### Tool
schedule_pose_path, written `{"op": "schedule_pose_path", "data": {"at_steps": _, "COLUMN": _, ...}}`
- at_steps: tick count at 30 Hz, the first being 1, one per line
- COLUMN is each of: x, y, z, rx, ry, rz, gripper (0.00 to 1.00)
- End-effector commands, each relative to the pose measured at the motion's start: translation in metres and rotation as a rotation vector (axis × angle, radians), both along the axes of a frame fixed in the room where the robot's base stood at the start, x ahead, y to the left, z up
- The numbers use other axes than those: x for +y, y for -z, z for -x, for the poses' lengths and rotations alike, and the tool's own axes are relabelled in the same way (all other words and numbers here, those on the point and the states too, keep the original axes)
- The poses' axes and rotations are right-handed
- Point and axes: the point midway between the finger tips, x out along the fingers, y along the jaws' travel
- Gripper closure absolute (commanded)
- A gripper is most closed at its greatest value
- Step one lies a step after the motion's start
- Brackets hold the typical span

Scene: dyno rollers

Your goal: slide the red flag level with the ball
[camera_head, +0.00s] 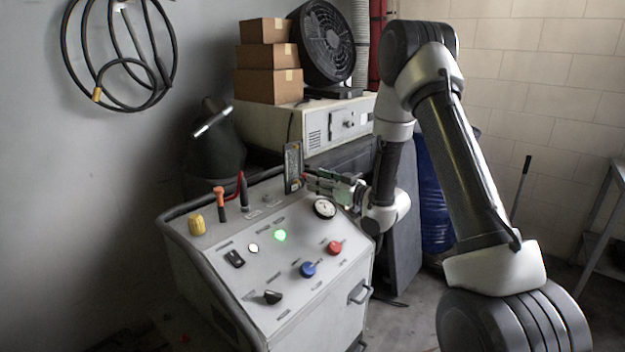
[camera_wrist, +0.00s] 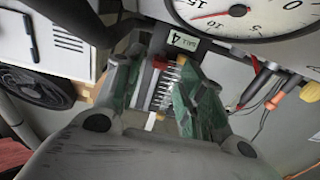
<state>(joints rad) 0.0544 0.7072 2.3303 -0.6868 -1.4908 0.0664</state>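The upright gauge (camera_head: 292,167), a dark narrow panel, stands at the back of the sloped console (camera_head: 225,262). My gripper (camera_head: 308,180) is just to its right. In the wrist view the gauge's marked scale (camera_wrist: 166,88) shows between the two green-padded fingers of my gripper (camera_wrist: 162,70). The fingers are apart and I see nothing clamped between them. A small red piece, seemingly the red flag (camera_wrist: 160,63), is at the scale's upper end in that picture, between the fingertips. I cannot tell whether a finger touches it. I cannot make out the ball.
A round dial (camera_head: 325,208) sits close below my gripper and fills the top of the wrist view (camera_wrist: 240,12). Red (camera_head: 334,247) and blue (camera_head: 308,269) knobs and a lit green lamp (camera_head: 280,235) are on the console. Orange (camera_head: 220,197) and red-and-black (camera_head: 243,190) upright handles stand left of the gauge.

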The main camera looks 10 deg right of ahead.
Motion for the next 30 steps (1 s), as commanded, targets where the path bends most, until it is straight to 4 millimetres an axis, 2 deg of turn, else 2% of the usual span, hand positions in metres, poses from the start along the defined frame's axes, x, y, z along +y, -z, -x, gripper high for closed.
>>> {"op": "schedule_pose_path", "data": {"at_steps": 6, "x": 0.015, "y": 0.0, "z": -0.021, "rx": -0.001, "ry": 0.0, "rz": 0.001, "gripper": 0.61}}
{"op": "schedule_pose_path", "data": {"at_steps": 15, "x": 0.017, "y": 0.0, "z": -0.024, "rx": 0.0, "ry": 0.002, "rz": 0.0, "gripper": 0.61}}
{"op": "schedule_pose_path", "data": {"at_steps": 17, "x": 0.017, "y": 0.0, "z": -0.024, "rx": 0.001, "ry": 0.002, "rz": 0.001, "gripper": 0.68}}
{"op": "schedule_pose_path", "data": {"at_steps": 22, "x": 0.017, "y": 0.0, "z": -0.024, "rx": 0.001, "ry": 0.002, "rz": 0.001, "gripper": 0.99}}
{"op": "schedule_pose_path", "data": {"at_steps": 30, "x": 0.017, "y": -0.004, "z": -0.024, "rx": -0.001, "ry": 0.002, "rz": 0.001, "gripper": 1.0}}
